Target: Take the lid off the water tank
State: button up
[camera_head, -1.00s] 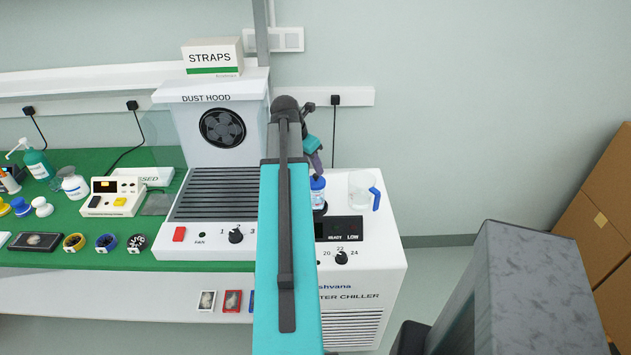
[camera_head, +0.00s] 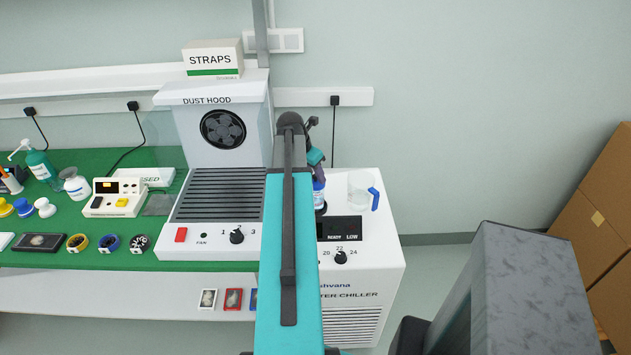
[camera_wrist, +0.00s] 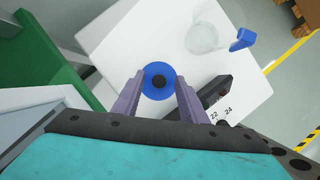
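The water chiller (camera_head: 385,235) is a white cabinet with a black READY/LOW display and a dial. On its top, a round blue lid (camera_wrist: 158,68) with a dark central knob shows in the wrist view. In the head view, the blue and white tank part under my gripper (camera_head: 318,186) is partly hidden by my arm. My gripper (camera_wrist: 160,82) is open, with its two purple fingers spread on the left and right of the lid. No grip on the lid or knob shows, and I cannot tell the height of the fingertips above it.
A clear jug with a blue handle (camera_head: 362,190) stands on the chiller top, right of the lid. Brown boxes (camera_head: 600,205) are at far right.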

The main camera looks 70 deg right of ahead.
aim_at(314, 176)
dwell(0.3)
grip_shut()
jog(key=shift+r, duration=0.2)
notch_tip(314, 176, up, 10)
jog(key=b, duration=0.2)
jog(key=shift+f, duration=0.15)
dwell(0.6)
dwell(0.5)
